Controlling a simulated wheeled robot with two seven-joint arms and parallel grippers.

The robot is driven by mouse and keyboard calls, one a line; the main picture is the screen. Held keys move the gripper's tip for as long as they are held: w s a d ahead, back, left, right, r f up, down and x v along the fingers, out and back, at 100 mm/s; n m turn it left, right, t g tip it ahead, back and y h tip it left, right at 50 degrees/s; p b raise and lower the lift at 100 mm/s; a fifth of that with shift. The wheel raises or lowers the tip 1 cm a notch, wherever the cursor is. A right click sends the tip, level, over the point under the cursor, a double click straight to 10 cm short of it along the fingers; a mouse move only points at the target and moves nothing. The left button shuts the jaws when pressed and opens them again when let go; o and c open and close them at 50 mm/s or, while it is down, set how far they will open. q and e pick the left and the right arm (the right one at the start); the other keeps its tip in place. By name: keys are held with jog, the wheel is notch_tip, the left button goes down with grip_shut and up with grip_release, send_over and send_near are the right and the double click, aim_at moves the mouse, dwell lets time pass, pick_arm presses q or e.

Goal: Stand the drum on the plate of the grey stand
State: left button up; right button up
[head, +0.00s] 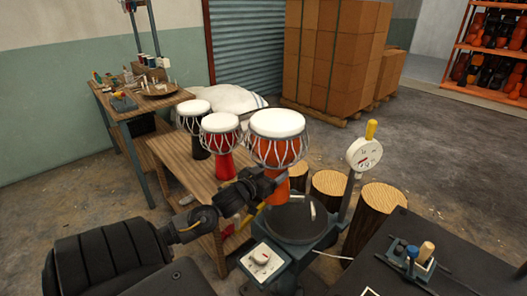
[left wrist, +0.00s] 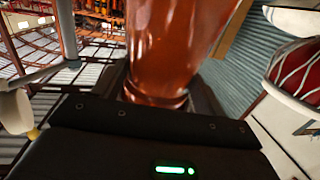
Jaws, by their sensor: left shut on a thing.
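The orange drum (head: 277,150) has a white head and white lacing and is upright. My left gripper (head: 270,182) is shut on its narrow lower stem, which also shows glossy and red-brown in the left wrist view (left wrist: 165,50). The grey stand (head: 262,262) has a round dark plate (head: 290,228). In the head view the drum's foot appears at the plate's far edge. I cannot tell whether it touches the plate, as the gripper partly hides it. My right gripper is not in view.
A dial on a post (head: 364,154) with a yellow handle rises right of the plate. Two other drums, one red (head: 219,145) and one dark (head: 194,118), stand on a wooden bench (head: 190,180) at left. Log stumps (head: 382,210) stand behind the stand. A dark table (head: 440,275) is at front right.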

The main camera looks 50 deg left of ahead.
aim_at(289, 194)
pick_arm(q)
jog(key=w+d+f, duration=0.4)
jog(key=w+f, duration=0.1)
jog(key=shift+d, duration=0.1)
jog(key=f, duration=0.3)
jog(key=w+d+f, duration=0.1)
jog(key=f, duration=0.1)
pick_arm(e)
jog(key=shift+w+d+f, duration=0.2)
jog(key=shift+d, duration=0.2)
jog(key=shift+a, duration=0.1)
pick_arm(q)
jog(key=o, duration=1.8)
jog(key=shift+d+f+b, duration=0.1)
jog(key=shift+f+b, duration=0.05)
jog(key=shift+b, duration=0.15)
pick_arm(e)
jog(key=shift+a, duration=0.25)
pick_arm(q)
jog(key=shift+s, duration=0.15)
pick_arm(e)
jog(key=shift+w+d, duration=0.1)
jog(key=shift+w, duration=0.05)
